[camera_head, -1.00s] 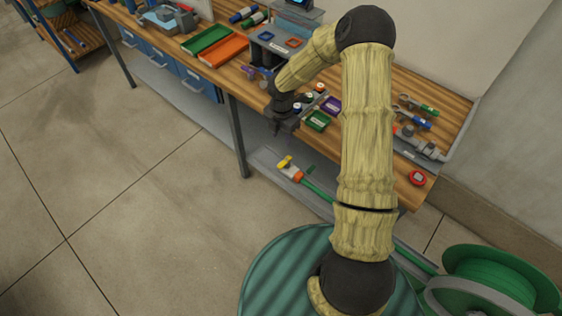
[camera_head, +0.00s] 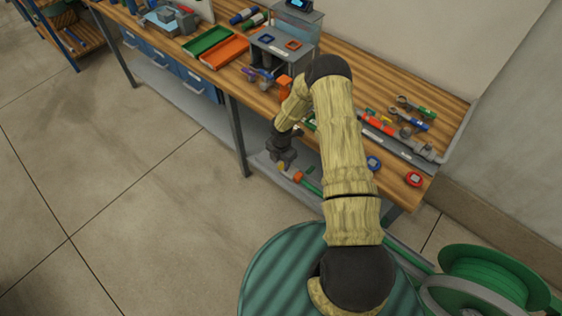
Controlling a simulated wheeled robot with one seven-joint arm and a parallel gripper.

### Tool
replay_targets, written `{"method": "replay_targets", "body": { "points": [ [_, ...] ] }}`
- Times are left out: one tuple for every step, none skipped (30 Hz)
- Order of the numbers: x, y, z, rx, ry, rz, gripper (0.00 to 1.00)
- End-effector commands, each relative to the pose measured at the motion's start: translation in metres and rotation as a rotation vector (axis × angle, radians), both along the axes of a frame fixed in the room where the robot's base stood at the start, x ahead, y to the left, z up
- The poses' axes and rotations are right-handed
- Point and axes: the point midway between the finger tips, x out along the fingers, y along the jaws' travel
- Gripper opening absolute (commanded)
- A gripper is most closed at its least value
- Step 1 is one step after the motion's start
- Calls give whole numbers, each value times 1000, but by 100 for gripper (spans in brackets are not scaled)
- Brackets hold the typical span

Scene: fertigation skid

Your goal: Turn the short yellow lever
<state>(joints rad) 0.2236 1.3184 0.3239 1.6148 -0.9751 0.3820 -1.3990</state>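The yellow lever (camera_head: 282,171) belongs to a valve at the end of a green hose (camera_head: 309,187), low by the front edge of the bench. Only a small yellow part shows under my gripper. A red ring (camera_head: 298,177) sits between it and the hose. My gripper (camera_head: 282,163) points down right at the yellow part and covers most of it. I cannot tell whether it touches the lever, or whether its fingers are open or shut.
The wooden bench (camera_head: 450,104) carries tools, a green tray (camera_head: 207,41), an orange tray (camera_head: 222,50) and a grey stand (camera_head: 284,46). A bench leg (camera_head: 238,135) stands left of my gripper. A green hose reel (camera_head: 487,275) is at lower right. The floor at left is clear.

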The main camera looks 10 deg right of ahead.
Motion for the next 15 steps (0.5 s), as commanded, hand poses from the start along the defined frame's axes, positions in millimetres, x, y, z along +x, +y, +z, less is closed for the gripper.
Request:
{"method": "replay_targets", "body": {
  "points": [
    [0, 0, -3, 0, 0, 0, 40],
    [0, 0, -5, 1, -1, 0, 40],
    [0, 0, -7, 1, -1, 0, 40],
    [0, 0, -7, 1, -1, 0, 40],
    [0, 0, -8, 1, -1, 0, 40],
    [0, 0, -8, 1, -1, 0, 40],
    [0, 0, -9, 1, -1, 0, 40],
    [0, 0, -8, 1, -1, 0, 40],
    [0, 0, -8, 1, -1, 0, 40],
    [0, 0, -8, 1, -1, 0, 40],
    [0, 0, -8, 1, -1, 0, 40],
    [0, 0, -8, 1, -1, 0, 38],
    [0, 0, -8, 1, -1, 0, 32],
    [0, 0, -8, 1, -1, 0, 26],
    [0, 0, -8, 1, -1, 0, 18]
  ]
}}
